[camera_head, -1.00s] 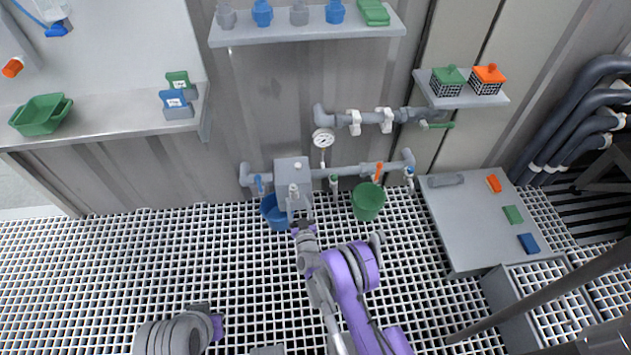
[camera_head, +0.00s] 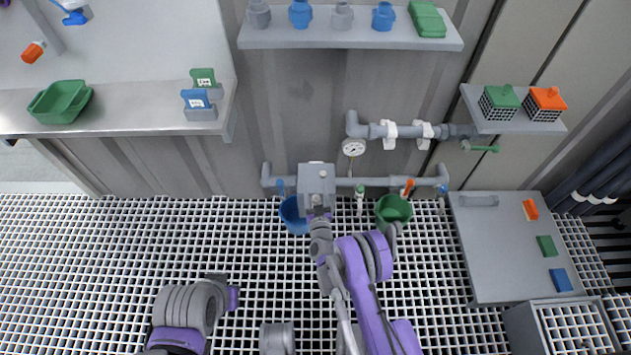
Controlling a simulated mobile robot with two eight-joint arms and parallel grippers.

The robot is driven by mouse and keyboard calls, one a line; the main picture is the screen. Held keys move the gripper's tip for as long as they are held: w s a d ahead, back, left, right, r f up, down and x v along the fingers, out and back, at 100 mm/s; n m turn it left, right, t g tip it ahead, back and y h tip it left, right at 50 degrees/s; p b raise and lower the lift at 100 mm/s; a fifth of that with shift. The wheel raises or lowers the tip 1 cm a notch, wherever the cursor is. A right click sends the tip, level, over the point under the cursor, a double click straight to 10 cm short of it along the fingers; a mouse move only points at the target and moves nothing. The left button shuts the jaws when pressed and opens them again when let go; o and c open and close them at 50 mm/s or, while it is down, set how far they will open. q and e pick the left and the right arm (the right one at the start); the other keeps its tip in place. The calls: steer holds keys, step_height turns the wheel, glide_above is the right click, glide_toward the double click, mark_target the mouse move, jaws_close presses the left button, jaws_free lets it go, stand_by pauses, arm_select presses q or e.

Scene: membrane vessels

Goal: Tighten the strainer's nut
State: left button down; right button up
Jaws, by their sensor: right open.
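A low grey pipe run (camera_head: 385,182) crosses the wall, with a grey box-shaped fitting (camera_head: 317,178) on it and a small round part on the box's front. I cannot tell for sure which fitting is the strainer, and no nut is clearly made out. My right gripper (camera_head: 320,213) is open, right at the lower front of the grey box. Its fingertips are small and partly hidden by my wrist, so contact cannot be told. My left gripper (camera_head: 234,297) is low at left, far from the pipes, its fingers not clearly seen.
A blue bucket (camera_head: 292,216) and a green bucket (camera_head: 393,212) stand below the pipe. A gauge (camera_head: 353,148) and a higher pipe (camera_head: 400,131) are above. A grey bench (camera_head: 490,245) stands right, a shelf (camera_head: 350,38) overhead. The grating floor (camera_head: 90,260) at left is clear.

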steer(key=shift+w, duration=0.1)
steer(key=shift+r, duration=0.1)
steer(key=shift+c, duration=0.8)
jaws_close()
steer(key=h+p, duration=0.1)
steer(key=p, duration=0.1)
steer(key=shift+r+m+p, duration=0.15)
steer(key=shift+m+p, duration=0.25)
steer(key=shift+d+m+h+p, duration=0.1)
steer(key=shift+m+h+p, duration=0.2)
steer(key=shift+h+p, duration=0.35)
